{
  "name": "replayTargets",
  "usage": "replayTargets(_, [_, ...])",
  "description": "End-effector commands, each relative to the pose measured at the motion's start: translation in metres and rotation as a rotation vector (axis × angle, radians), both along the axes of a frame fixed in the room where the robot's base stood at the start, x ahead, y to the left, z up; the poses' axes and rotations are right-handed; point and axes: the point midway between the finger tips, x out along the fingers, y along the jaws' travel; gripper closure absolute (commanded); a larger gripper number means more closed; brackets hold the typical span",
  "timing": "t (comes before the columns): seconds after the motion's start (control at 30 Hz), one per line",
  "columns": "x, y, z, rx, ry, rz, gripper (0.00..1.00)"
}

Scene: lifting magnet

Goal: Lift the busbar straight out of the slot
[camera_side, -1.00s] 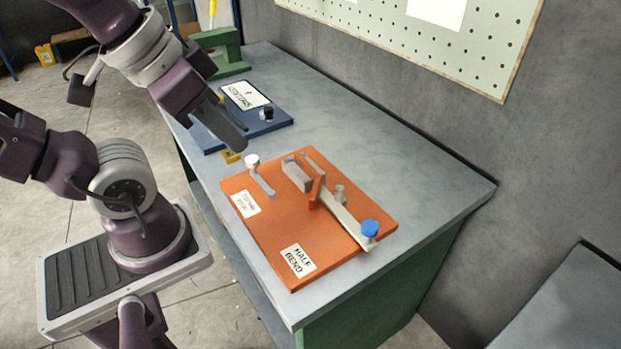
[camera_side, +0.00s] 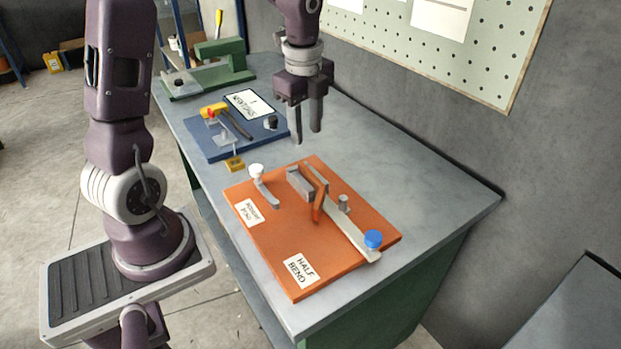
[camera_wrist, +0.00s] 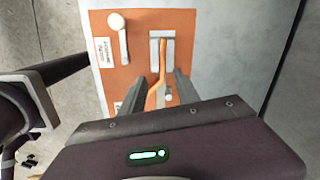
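The busbar, a thin copper-orange strip (camera_side: 318,206), stands on edge on the orange board (camera_side: 275,258), beside a grey slotted block (camera_side: 299,184). In the wrist view the strip (camera_wrist: 162,62) runs from the grey block (camera_wrist: 154,50) down between my fingers; how deep it sits in the slot cannot be told. My gripper (camera_side: 307,137) points down, open and empty, above and behind the block in the side view. In the wrist view my gripper (camera_wrist: 158,88) has a finger on each side of the strip, apart from it.
A long grey lever with a blue knob (camera_side: 373,239) lies beside the strip. A short grey lever with a white knob (camera_side: 257,171) and a small grey post (camera_side: 343,202) stand on the board. A blue board (camera_side: 215,148) lies behind. The bench right of the board is clear.

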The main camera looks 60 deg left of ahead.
Motion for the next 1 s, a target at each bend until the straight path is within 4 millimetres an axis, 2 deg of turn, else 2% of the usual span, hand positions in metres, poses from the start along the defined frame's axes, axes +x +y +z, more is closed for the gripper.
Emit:
replayTargets(0.03, [0.008,0.012,-0.019,-0.019,0.033,-0.079,0.62])
replayTargets(0.1, [0.015,0.022,-0.036,-0.038,0.056,-0.181,0.62])
replayTargets(0.2, [0.019,0.029,-0.051,-0.052,0.068,-0.252,0.62])
replayTargets(0.37, [0.018,0.029,-0.073,-0.053,0.073,-0.266,0.62])
replayTargets(0.6, [0.016,0.029,-0.115,-0.053,0.073,-0.264,0.62])
replayTargets(0.87, [0.016,0.029,-0.119,-0.051,0.07,-0.262,0.62])
replayTargets(1.0, [0.016,0.029,-0.119,-0.051,0.07,-0.262,0.89])
